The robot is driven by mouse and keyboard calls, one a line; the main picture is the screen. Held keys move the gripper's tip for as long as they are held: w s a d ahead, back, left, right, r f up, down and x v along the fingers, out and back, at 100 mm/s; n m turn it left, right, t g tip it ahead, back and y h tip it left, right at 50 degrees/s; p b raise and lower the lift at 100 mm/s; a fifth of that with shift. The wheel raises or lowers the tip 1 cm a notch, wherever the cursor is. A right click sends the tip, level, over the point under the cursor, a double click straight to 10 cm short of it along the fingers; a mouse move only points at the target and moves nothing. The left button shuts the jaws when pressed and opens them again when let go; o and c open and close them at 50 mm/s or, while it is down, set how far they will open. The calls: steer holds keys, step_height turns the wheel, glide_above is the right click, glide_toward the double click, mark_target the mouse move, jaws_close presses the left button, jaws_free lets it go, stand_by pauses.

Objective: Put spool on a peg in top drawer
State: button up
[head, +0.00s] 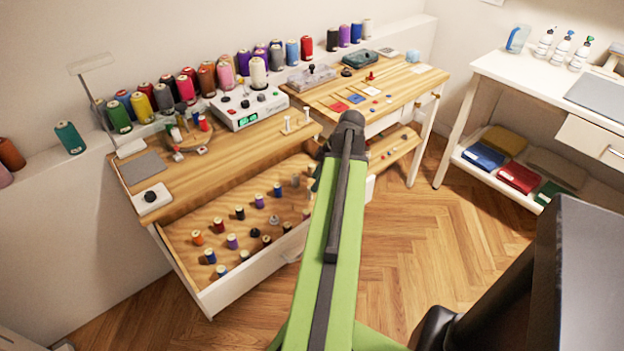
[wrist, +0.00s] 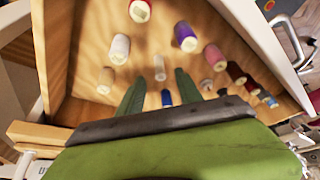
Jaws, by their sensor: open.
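The top drawer (head: 232,285) is pulled open, with several spools standing upright on pegs in it, such as an orange spool (head: 197,238). The drawer's wooden floor also shows in the wrist view (wrist: 80,65). My gripper (wrist: 159,76) is over the drawer, its two dark green fingers apart. A slim pale grey piece (wrist: 160,68), a bare peg or a pale spool, shows between the fingertips. A small blue spool (wrist: 166,98) shows between the fingers lower down; I cannot tell whether it is lower in the drawer or between them. In the head view my arm hides the gripper.
A purple spool (wrist: 186,37) and a white spool (wrist: 120,48) stand near the fingers. The worktop (head: 185,180) above the drawer carries a white control box (head: 248,108) and a round spool stand (head: 190,138). More spools line the wall ledge.

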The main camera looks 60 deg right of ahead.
steer(key=p+v, duration=0.9)
steer(key=v, duration=0.2)
steer(key=shift+r, duration=0.4)
steer(key=shift+s, duration=0.15)
